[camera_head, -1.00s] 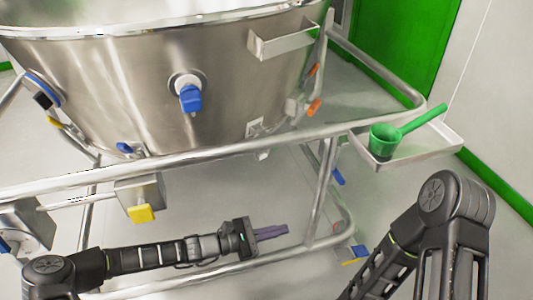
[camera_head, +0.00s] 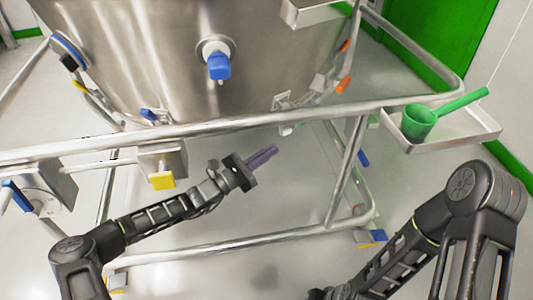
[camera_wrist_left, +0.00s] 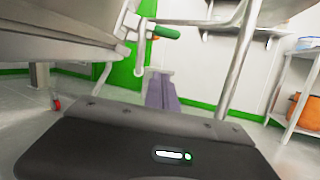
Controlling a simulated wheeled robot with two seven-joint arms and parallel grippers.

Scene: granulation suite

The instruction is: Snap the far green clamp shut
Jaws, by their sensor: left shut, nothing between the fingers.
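A green handle (camera_wrist_left: 165,32) shows in the left wrist view, sticking out to the right from a metal fitting beneath the vessel. It looks like a clamp lever; whether it is open or shut I cannot tell. I cannot make out a green clamp on the vessel in the head view. My left gripper (camera_head: 263,157) has its purple fingers together and empty, below the steel vessel (camera_head: 150,55) and behind the front rail. Its fingers (camera_wrist_left: 160,92) point forward in the left wrist view, below and apart from the green handle.
Steel frame rails (camera_head: 215,128) run around the vessel, close to my left arm. A green scoop (camera_head: 420,122) sits in a side tray (camera_head: 470,130). A yellow-tabbed box (camera_head: 160,160) hangs on the front rail. Orange handles (camera_head: 343,85) are on the vessel's right.

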